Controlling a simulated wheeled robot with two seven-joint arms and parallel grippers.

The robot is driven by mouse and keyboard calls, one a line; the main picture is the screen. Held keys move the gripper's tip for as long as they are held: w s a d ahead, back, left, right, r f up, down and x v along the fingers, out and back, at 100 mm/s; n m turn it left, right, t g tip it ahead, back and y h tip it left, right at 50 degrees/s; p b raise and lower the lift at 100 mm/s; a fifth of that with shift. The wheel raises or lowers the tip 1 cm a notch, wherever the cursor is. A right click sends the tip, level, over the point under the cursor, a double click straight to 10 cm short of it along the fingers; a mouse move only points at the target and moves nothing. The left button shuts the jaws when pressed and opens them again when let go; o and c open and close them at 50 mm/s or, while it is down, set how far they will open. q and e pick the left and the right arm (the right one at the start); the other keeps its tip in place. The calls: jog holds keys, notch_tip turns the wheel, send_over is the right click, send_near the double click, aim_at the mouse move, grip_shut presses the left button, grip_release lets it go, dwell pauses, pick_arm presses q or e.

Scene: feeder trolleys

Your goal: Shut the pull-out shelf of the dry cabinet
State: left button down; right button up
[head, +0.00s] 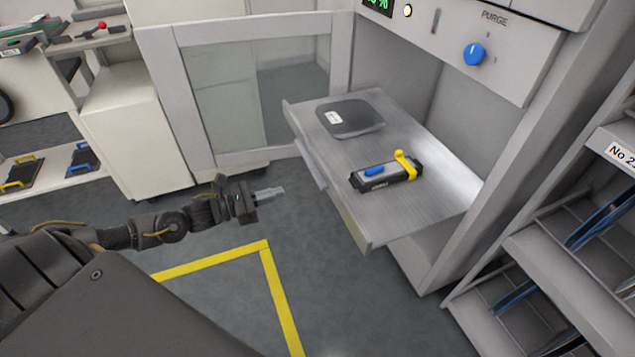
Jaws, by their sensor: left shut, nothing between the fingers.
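The dry cabinet (555,75) stands at the right, with its glass-panelled door (175,75) swung open to the left. Its pull-out shelf (395,215) sticks out of the opening, a metal tray with a raised front edge. A dark grey flat case (352,117) with a white label and a black and grey device (387,178) with blue and yellow parts lie on the shelf. My left gripper (277,190) is shut and empty, in front of the shelf's front edge and apart from it. My right gripper is not in view.
A rack (540,250) with slanted compartments stands right of the cabinet. A white cabinet (135,125) and a bench with tools are at the left. Yellow tape (262,250) marks the grey floor, which is clear in front of the shelf.

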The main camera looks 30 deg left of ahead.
aim_at(328, 178)
pick_arm(q)
jog(key=x, duration=1.2)
jog(key=shift+w+d, duration=0.1)
jog(key=shift+w, duration=0.15)
